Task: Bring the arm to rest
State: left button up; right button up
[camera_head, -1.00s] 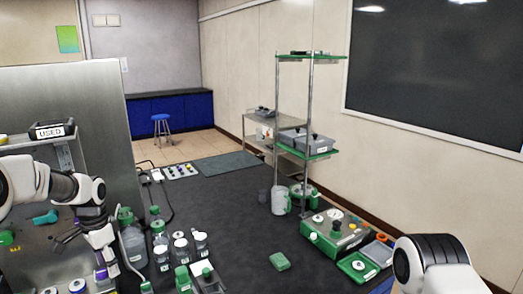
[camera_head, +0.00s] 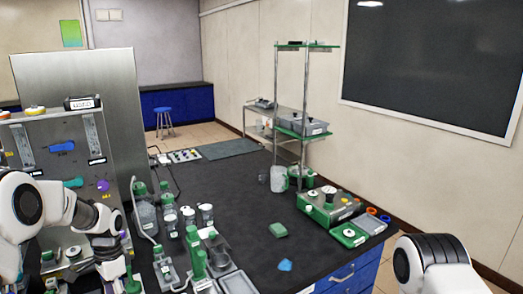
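My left arm comes in from the left, in front of the metal panel (camera_head: 62,155). Its gripper (camera_head: 118,284) points down near the lower edge of the view, beside a grey tray (camera_head: 166,272) with green-topped items. The fingertips are partly cut off, so I cannot tell whether it is open or shut or holds anything. My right arm shows only as a white and black link at the lower right; its gripper is out of view.
The dark bench (camera_head: 245,215) holds bottles with green caps (camera_head: 144,212), a green sponge-like block (camera_head: 278,230), a blue piece (camera_head: 285,265) and a green device (camera_head: 328,207). A shelf stand (camera_head: 303,110) rises behind. The bench middle is mostly clear.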

pick_arm(q)
jog(key=s+d+f+g+b, duration=0.2)
jog(key=s+d+f+b, duration=0.15)
jog(key=s+f, duration=0.8)
jog(key=s+d+f+g+b, duration=0.15)
jog(key=s+d+f, duration=0.35)
jog(key=s+f, duration=0.65)
jog(key=s+d+f+n+t+b, duration=0.1)
jog(key=s+d+n+t, duration=0.1)
jog(key=s+n, duration=0.2)
jog(key=s+d+f+n+t+b, duration=0.1)
jog(key=s+f+n+t, duration=0.1)
jog(key=s, duration=0.5)
jog(key=shift+s+d+f+n+t, duration=0.3)
jog(key=shift+n+t, duration=0.55)
jog(key=shift+n, duration=0.35)
pick_arm(e)
notch_tip(320, 180, down, 7)
jog(key=shift+s+f, duration=0.15)
jog(key=shift+s, duration=0.2)
pick_arm(q)
jog(key=shift+s, duration=0.1)
pick_arm(e)
jog(key=shift+s, duration=0.1)
